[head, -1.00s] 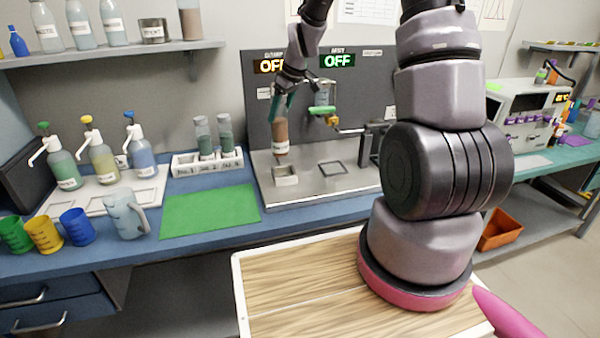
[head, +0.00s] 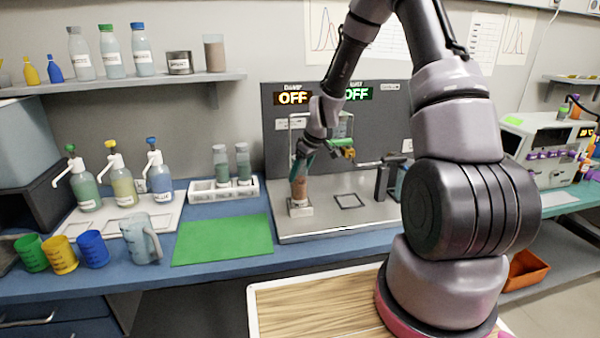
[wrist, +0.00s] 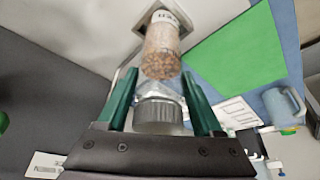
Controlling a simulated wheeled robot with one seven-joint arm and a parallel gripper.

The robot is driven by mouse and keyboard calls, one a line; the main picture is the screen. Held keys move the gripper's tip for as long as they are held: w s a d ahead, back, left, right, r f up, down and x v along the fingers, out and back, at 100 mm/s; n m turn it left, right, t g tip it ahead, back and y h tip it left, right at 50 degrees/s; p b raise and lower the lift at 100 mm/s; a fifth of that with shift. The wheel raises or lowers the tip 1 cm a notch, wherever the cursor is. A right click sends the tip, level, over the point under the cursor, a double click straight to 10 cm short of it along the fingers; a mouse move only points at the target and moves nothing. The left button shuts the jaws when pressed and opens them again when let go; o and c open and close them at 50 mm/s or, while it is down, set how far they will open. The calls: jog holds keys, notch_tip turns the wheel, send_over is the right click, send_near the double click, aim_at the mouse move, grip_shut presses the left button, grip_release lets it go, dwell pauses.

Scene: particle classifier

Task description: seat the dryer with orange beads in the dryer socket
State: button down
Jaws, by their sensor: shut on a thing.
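The dryer with orange-brown beads (head: 299,190) is a clear upright cylinder with a white label. Its lower end is at the small square dryer socket (head: 300,209) on the steel bench plate. My gripper (head: 304,157) is shut on the dryer near its top, with green fingers on either side. In the wrist view the beads fill the dryer (wrist: 161,52), and its grey ribbed cap (wrist: 158,116) lies between the fingers (wrist: 160,98). The far end reaches into the square socket opening (wrist: 192,14). I cannot tell whether it is fully down.
A brass valve and tubing (head: 345,151) and a dark post (head: 383,182) are close on the right. Pump bottles and beakers stand further left.

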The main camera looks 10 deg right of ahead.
jog(key=shift+f, duration=0.15)
jog(key=shift+c, duration=0.2)
grip_release()
jog(key=s+d+r+m+t, duration=0.1)
jog(key=s+r+m, duration=0.1)
jog(key=s+r, duration=0.5)
jog(key=s+d+r+m+h, duration=0.1)
jog(key=s+d+r, duration=0.1)
jog(key=r, duration=0.8)
jog(key=s+d+r+m+t, duration=0.1)
jog(key=s+r+m, duration=0.1)
jog(key=s+r, duration=0.5)
jog(key=s+d+r+m+t, duration=0.1)
jog(key=s+r+m, duration=0.6)
jog(key=s+r, duration=0.3)
jog(key=shift+s+d+r+t, duration=0.3)
jog(key=shift+s, duration=1.6)
